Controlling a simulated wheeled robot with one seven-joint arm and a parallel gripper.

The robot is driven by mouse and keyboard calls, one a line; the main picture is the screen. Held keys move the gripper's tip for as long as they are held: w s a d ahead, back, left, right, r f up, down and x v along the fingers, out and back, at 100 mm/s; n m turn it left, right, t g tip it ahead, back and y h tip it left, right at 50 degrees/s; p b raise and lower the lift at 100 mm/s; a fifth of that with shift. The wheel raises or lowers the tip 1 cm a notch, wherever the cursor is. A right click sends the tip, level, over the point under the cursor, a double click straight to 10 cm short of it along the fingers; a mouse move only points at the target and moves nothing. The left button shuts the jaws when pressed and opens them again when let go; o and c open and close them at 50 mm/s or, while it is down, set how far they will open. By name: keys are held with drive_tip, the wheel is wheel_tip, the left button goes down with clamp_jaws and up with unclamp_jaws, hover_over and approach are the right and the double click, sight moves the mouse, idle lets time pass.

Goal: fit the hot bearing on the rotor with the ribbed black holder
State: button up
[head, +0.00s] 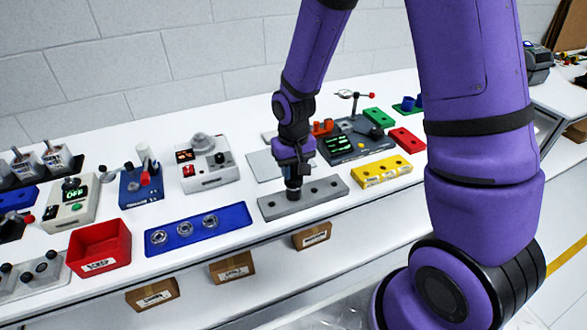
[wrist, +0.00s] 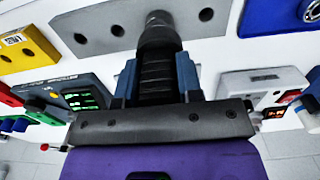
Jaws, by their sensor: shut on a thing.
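My gripper (head: 293,170) is over the grey block with holes (head: 325,190). In the wrist view its two fingers (wrist: 156,78) are shut on the ribbed black holder (wrist: 154,72), which also shows below the gripper in the head view (head: 294,188). The holder looks upright, its lower end at the block; I cannot tell whether it sits in a hole or just above. Three metal ring bearings (head: 184,228) lie in the blue tray (head: 230,223) left of the block. I cannot tell which bearing is hot, and I cannot make out the rotor with certainty.
A yellow block (head: 382,172) is right of the grey block. A dark device with a green display (head: 350,142) stands behind. A white device (head: 208,165), a blue device (head: 138,186) and a red bin (head: 99,247) are to the left. Bare white table lies between them.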

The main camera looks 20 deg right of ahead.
drive_tip(key=shift+r, duration=0.55)
idle(0.7)
drive_tip(key=shift+r, duration=3.2)
